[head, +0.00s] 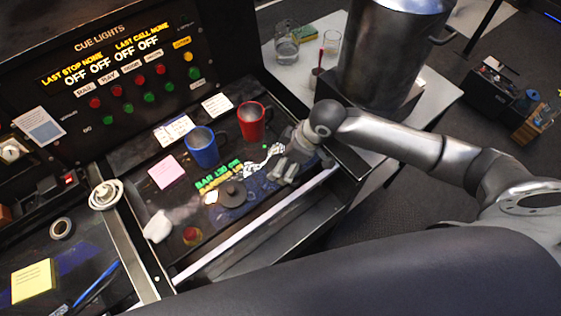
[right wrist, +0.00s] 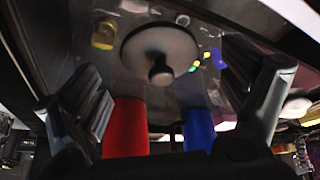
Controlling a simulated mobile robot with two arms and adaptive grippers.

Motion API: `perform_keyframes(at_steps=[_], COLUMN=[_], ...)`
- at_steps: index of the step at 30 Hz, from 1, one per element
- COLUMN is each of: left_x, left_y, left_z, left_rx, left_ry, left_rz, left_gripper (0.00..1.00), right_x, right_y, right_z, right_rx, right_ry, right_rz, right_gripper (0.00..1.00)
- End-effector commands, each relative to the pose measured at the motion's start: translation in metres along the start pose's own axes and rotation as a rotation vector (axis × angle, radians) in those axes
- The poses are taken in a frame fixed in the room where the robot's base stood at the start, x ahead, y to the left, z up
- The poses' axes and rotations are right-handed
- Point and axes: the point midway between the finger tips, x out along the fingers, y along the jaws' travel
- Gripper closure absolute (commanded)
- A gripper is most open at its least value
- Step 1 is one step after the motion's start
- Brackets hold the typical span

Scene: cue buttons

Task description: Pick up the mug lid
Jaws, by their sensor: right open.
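The mug lid (head: 232,193) is a dark round disc with a small knob on top, lying flat on the console desk in front of the mugs. In the right wrist view the lid (right wrist: 160,48) shows whole, with its knob between my spread fingers in the picture. My right gripper (head: 284,171) is open and empty, over the desk to the right of the lid and apart from it. A blue mug (head: 203,148) and a red mug (head: 251,121) stand upright behind the lid. My left gripper is in neither view.
A pink note (head: 167,172), white cards (head: 216,105) and a crumpled white item (head: 158,227) lie on the desk. A red button (head: 192,235) is near the front. The cue light panel (head: 120,75) rises behind. A white side table (head: 288,72) holds glassware and a large metal urn (head: 385,50).

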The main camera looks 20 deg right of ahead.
Motion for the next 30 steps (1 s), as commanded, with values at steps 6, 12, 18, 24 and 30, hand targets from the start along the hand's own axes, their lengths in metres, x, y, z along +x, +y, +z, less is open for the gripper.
perform_keyframes(at_steps=[6, 12, 18, 24, 30], left_x=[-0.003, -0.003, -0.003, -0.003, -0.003], left_y=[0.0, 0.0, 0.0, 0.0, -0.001], left_z=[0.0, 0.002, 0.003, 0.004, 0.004], left_rx=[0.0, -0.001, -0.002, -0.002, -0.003], left_ry=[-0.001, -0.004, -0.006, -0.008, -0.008], left_rz=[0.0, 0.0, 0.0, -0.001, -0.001], left_gripper=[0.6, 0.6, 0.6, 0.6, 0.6], right_x=[0.016, 0.017, 0.017, 0.017, 0.017], right_y=[-0.001, -0.001, -0.001, -0.001, -0.001], right_z=[0.001, 0.001, 0.001, 0.001, 0.001], right_rx=[-0.001, -0.002, -0.001, -0.001, -0.001], right_ry=[-0.002, -0.001, -0.001, -0.002, -0.002], right_rz=[-0.001, 0.0, 0.0, 0.0, 0.0], right_gripper=[0.07, 0.07, 0.31, 0.5, 0.51])
